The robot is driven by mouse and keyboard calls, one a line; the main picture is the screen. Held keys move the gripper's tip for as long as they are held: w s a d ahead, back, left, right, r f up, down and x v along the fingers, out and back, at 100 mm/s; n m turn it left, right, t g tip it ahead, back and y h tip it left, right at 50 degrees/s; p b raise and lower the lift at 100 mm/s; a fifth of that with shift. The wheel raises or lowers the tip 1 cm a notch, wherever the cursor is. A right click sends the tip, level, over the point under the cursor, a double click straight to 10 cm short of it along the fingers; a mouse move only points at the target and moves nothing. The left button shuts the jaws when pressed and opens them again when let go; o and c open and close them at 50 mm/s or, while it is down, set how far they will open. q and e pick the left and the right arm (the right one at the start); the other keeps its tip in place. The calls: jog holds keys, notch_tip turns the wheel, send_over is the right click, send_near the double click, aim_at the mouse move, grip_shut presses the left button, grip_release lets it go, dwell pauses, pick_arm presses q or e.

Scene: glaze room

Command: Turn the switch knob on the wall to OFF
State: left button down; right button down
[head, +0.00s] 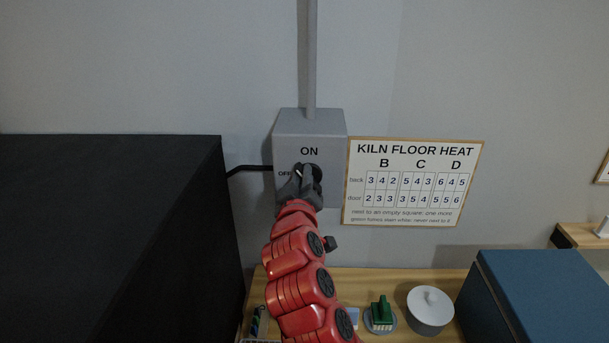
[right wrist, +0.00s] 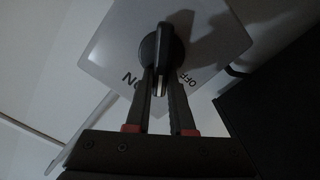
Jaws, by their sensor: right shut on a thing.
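The grey switch box (head: 283,142) is on the wall, marked ON at the top and OFF at the left. Its black round knob (head: 317,173) is partly hidden by my right gripper (head: 303,180). In the right wrist view the knob's bar handle (right wrist: 162,48) is seen close up, with its lighter end lying between the ON and OFF letters. My right gripper's two fingers (right wrist: 162,92) are shut on that end of the handle, one on each side. My left gripper is not in view.
A large black block (head: 110,230) stands at the left. A KILN FLOOR HEAT sign (head: 413,183) hangs right of the box.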

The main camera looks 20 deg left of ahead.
jog(key=n, duration=0.2)
jog(key=shift+a+f+n+p, duration=0.2)
jog(key=shift+a+n+p, duration=0.05)
jog(key=shift+n+p, duration=0.15)
jog(key=shift+s+a+f+n+p, duration=0.1)
jog(key=shift+f+n+p, duration=0.3)
jog(key=shift+n, duration=0.85)
jog(key=shift+w+a+f+n+p, duration=0.15)
jog(key=shift+n+p, duration=0.55)
jog(key=shift+n, duration=0.6)
jog(key=shift+s+f+n+p, duration=0.2)
jog(key=shift+n+p, duration=0.35)
jog(key=shift+n, duration=0.7)
jog(key=shift+f, duration=0.1)
jog(key=c, duration=0.8)
grip_release()
